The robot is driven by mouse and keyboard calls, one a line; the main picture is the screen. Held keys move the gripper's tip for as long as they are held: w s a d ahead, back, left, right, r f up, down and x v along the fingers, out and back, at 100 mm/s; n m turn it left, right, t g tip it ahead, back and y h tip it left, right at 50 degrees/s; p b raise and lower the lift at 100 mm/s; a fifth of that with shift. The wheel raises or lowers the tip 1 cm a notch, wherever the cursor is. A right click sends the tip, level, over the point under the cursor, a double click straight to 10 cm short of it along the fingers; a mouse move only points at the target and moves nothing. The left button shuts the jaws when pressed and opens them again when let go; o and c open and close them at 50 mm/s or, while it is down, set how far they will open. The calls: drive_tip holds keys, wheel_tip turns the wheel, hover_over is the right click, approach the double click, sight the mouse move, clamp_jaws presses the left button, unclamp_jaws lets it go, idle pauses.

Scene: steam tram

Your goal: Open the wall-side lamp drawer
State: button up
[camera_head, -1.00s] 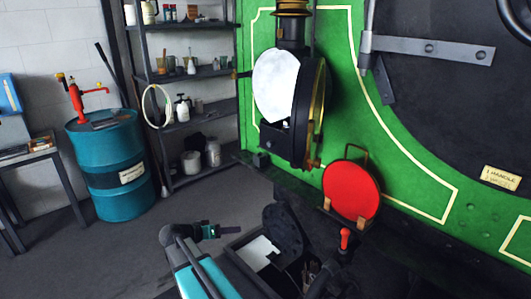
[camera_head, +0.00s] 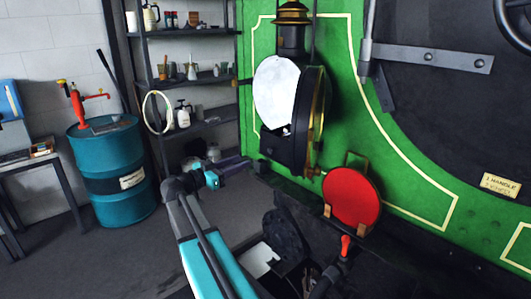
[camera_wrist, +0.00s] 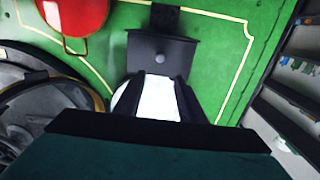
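The lamp (camera_head: 292,95) hangs on the green front, with a white disc face, a brass rim and a dark box at its lower part. In the wrist view a dark panel with a small round knob (camera_wrist: 161,58) faces me; it looks like the drawer front (camera_wrist: 143,50), and I see no clear gap around it. My gripper (camera_head: 262,165) is just left of the lamp's lower box in the head view. In the wrist view its two dark fingers (camera_wrist: 157,82) are apart, with only the white disc showing between them. The knob lies beyond the fingertips, apparently untouched.
A red disc (camera_head: 352,197) stands on brackets right of the lamp. A dark shelf rack (camera_head: 205,72) with jars and a teal drum (camera_head: 118,180) stand to the left. The floor (camera_head: 75,235) at the lower left is clear.

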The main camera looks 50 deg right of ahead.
sight(269, 150)
drive_tip(key=shift+d, duration=0.1)
drive_tip(key=d+p, duration=0.1)
drive_tip(key=d, duration=0.3)
drive_tip(key=d+p, duration=0.2)
drive_tip(key=d, duration=0.2)
drive_tip(key=d+p, duration=0.2)
drive_tip(key=d, duration=0.2)
drive_tip(key=shift+s+r, duration=0.1)
drive_tip(key=shift+s, duration=0.3)
drive_tip(key=shift+s+d+p, duration=0.1)
drive_tip(key=shift+d+p, duration=0.35)
drive_tip(key=shift+d, duration=0.35)
clamp_jaws()
